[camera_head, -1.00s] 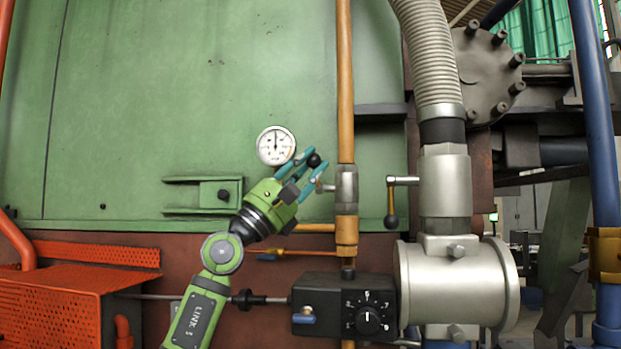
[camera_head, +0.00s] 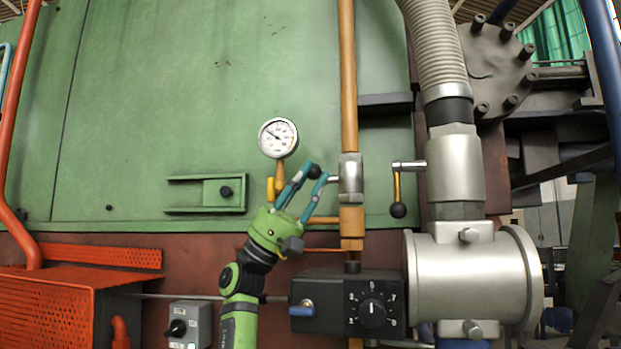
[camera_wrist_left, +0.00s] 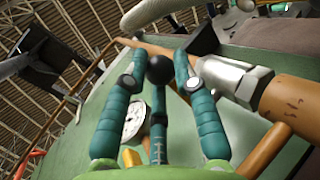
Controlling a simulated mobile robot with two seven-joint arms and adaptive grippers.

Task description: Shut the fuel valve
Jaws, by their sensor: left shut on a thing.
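The valve (camera_head: 351,180) is a silvery body on the vertical orange-yellow pipe (camera_head: 348,80). Its short stem points left toward a lever with a black ball knob (camera_head: 314,171). My left gripper (camera_head: 316,174), green with teal fingers, is shut on this lever at the knob. In the left wrist view the knob (camera_wrist_left: 159,69) sits between the finger ends, with the valve body (camera_wrist_left: 232,80) just to the right. The fingers hide most of the lever, so its exact angle is unclear. My right gripper is not in view.
A round gauge (camera_head: 278,138) is behind the fingers. A second lever (camera_head: 397,190) hangs down at the thick grey pipe (camera_head: 455,165) to the right. A black dial box (camera_head: 348,305) is below. An orange perforated box (camera_head: 60,300) stands at lower left.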

